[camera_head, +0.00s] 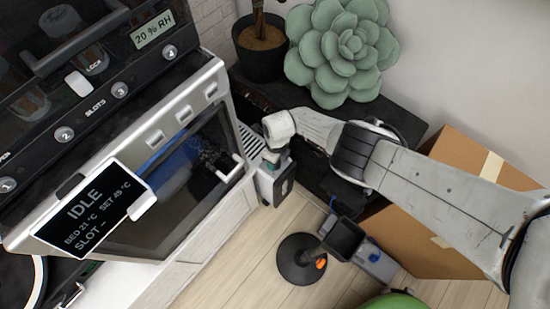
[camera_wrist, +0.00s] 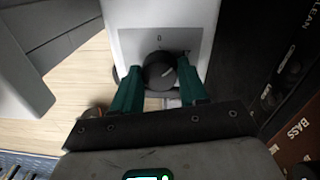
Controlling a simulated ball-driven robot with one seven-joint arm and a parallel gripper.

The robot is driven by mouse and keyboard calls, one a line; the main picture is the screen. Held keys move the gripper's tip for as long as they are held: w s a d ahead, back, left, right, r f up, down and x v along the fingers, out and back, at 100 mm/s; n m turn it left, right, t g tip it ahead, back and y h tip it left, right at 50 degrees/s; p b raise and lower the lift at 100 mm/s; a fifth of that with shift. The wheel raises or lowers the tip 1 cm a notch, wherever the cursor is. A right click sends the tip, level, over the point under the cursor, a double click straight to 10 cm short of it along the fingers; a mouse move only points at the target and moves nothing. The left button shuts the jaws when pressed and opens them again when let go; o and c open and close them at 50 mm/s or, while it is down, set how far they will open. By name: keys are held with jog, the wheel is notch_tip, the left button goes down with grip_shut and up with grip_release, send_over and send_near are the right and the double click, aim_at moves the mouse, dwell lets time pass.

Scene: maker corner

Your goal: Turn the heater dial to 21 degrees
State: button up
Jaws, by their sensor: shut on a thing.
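The heater is a small white box with a grey panel; it stands on the floor in the head view (camera_head: 262,189) and fills the top middle of the wrist view (camera_wrist: 125,50). Its round black dial (camera_wrist: 158,71) sits on the grey panel below a small "0". Other scale marks are too small or covered to read, so I cannot tell the setting. My gripper (camera_wrist: 159,84) has its green fingers shut on the dial, one on each side. In the head view my gripper (camera_head: 271,157) reaches down to the heater, and the dial is hidden.
A printer-like machine (camera_head: 190,150) with an "IDLE" display (camera_head: 92,207) stands on the left. A dark shelf (camera_head: 400,117) with a succulent (camera_head: 340,50) is behind. A cardboard box (camera_head: 465,160) stands right. A black round-based stand (camera_head: 300,262) is on the floor.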

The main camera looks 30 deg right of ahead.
jog(key=m, duration=0.3)
jog(key=shift+r+m+p, duration=0.1)
jog(key=shift+m+p, duration=0.2)
jog(key=m, duration=0.3)
jog(key=shift+d+m, duration=0.1)
jog(key=shift+m, duration=0.2)
jog(key=m+p, duration=0.1)
jog(key=m, duration=0.5)
jog(key=shift+t, duration=0.4)
jog(key=m, duration=0.6)
jog(key=shift+s+m+p, duration=0.15)
jog(key=shift+m+p, duration=0.15)
jog(key=shift+m, duration=0.1)
jog(key=m, duration=0.6)
jog(key=shift+h, duration=0.4)
jog(key=o, duration=1)
jog(key=shift+s, duration=0.1)
jog(key=shift+o, duration=0.2)
